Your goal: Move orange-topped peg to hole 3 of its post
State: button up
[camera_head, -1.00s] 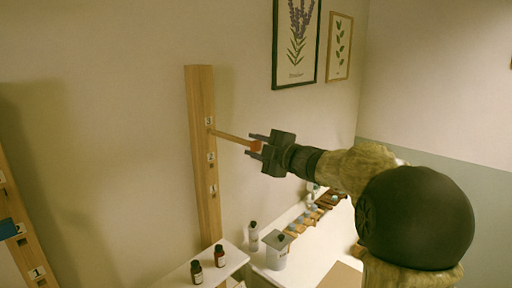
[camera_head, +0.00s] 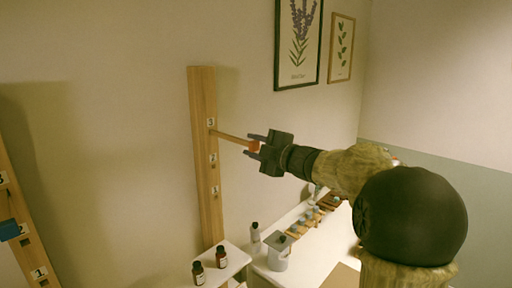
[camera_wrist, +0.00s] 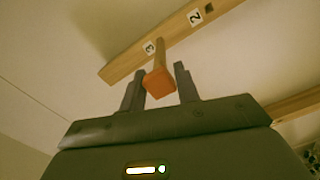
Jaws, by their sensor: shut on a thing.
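The orange-topped peg (camera_head: 230,137) is a pale wooden rod with an orange block at its near end. My gripper (camera_head: 253,145) is shut on the orange top, and its fingers also flank the orange end in the wrist view (camera_wrist: 160,86). The rod's far end meets the wooden post (camera_head: 205,170) just below the label 3 in the head view. The rod covers the hole there, so I cannot tell how deep it sits. The post's lower labels and holes show below. The wrist view shows labels 3 and 2 on the post (camera_wrist: 178,42).
Another post (camera_head: 22,240) with a blue-topped peg (camera_head: 9,230) stands at the left edge. Dark bottles (camera_head: 221,257) stand on a white shelf below the post, near a grey-white container (camera_head: 279,252). Framed pictures hang on the wall above. The air around the rod is clear.

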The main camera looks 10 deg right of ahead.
aim_at(242, 140)
jog(key=shift+p+x, duration=0.4)
jog(key=shift+x, duration=2)
jog(key=o, duration=1.1)
jog(key=shift+c, duration=0.2)
jog(key=shift+s+d+b, duration=0.3)
jog(key=shift+s+b, duration=0.05)
jog(key=shift+s, duration=0.1)
jog(key=b+v, duration=0.5)
jog(key=v, duration=1.1)
jog(key=shift+s+b, duration=0.2)
jog(key=shift+b, duration=0.1)
